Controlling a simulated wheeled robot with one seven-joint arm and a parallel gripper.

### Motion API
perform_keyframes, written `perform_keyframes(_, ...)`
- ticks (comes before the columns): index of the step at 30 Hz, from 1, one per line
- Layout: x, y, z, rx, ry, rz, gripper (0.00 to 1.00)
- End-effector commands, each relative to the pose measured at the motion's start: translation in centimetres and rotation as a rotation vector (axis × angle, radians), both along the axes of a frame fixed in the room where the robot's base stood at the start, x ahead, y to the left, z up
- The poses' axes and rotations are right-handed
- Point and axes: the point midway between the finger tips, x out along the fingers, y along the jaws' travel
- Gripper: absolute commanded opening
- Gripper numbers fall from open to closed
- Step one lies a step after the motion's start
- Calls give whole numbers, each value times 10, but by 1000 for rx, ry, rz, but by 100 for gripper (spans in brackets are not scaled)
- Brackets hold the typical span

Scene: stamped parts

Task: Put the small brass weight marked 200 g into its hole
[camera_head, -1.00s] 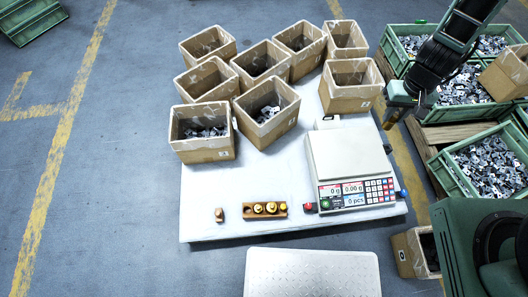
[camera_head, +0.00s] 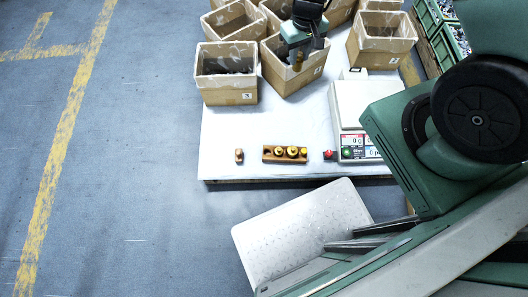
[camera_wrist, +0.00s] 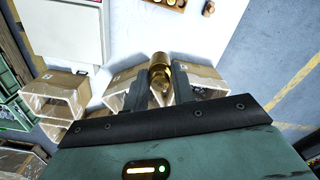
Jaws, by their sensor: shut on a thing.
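A brass weight (camera_wrist: 159,68) is gripped between the two dark fingers of my gripper (camera_wrist: 161,84) in the wrist view; its marking cannot be read. In the head view my gripper (camera_head: 298,54) hangs over the cardboard boxes at the back, with the brass weight (camera_head: 298,64) showing below it. A wooden block (camera_head: 268,154) lies near the front edge of the white table, with brass weights standing in it to the right of its left end. Any empty hole is too small to make out. The block (camera_wrist: 150,2) is cut by the top edge of the wrist view.
Cardboard boxes (camera_head: 230,97) fill the table's back. The table (camera_head: 240,125) is clear between boxes and block.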

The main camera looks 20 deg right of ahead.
Motion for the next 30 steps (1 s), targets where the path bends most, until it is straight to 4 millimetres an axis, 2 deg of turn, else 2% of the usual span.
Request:
perform_keyframes(1, -1, 3, -23, 0, 0, 8, 0)
perform_keyframes(30, -18, 58, -233, -1, 1, 149, 0)
